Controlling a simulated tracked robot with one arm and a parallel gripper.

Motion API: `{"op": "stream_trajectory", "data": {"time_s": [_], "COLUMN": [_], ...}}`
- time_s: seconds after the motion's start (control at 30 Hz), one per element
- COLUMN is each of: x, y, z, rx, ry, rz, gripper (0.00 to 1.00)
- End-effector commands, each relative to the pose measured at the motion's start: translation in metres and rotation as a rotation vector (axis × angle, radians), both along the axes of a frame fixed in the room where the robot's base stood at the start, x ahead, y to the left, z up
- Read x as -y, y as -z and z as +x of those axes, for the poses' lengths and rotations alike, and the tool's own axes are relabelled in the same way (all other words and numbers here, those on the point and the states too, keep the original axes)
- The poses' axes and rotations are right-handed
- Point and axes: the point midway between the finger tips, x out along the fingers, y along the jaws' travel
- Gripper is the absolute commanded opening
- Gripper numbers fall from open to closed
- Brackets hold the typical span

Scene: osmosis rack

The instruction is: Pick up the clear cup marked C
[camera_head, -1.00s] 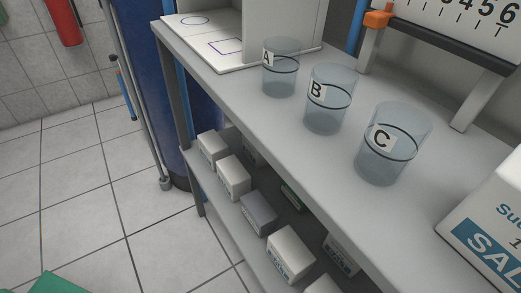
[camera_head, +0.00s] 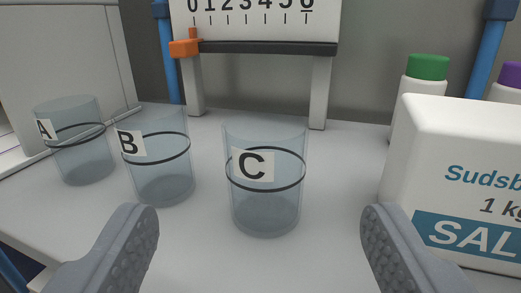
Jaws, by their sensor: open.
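The clear cup marked C (camera_head: 266,208) stands upright on the grey shelf, near the middle of the view. It has a white label with a black C and a dark ring around it. My gripper (camera_head: 260,230) is open, with one grey finger at the lower left and one at the lower right. Cup C shows between the two fingers, a little beyond them; neither finger appears to touch it. Clear cup B (camera_head: 162,178) and clear cup A (camera_head: 84,162) stand to its left.
A white SAL box (camera_head: 455,170) stands close on the right, with a green-capped bottle (camera_head: 426,72) behind it. A scale board (camera_head: 265,20) on white posts stands behind the cups. Cup B is close to the left finger. The shelf (camera_head: 340,190) is bare between cup C and the box.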

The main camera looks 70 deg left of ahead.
Motion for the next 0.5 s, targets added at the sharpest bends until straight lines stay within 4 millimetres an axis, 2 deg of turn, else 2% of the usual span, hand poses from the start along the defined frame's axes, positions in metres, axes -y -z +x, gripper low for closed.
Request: {"op": "stream_trajectory", "data": {"time_s": [0.03,0.2,0.5], "x": [-0.009,-0.026,-0.042], "y": [0.002,0.002,0.002], "z": [0.002,0.01,0.018], "rx": [-0.001,-0.001,0.001], "ry": [-0.003,0.0,0.0], "rz": [0.0,-0.002,0.0], "gripper": [0.69,0.69,0.69]}}
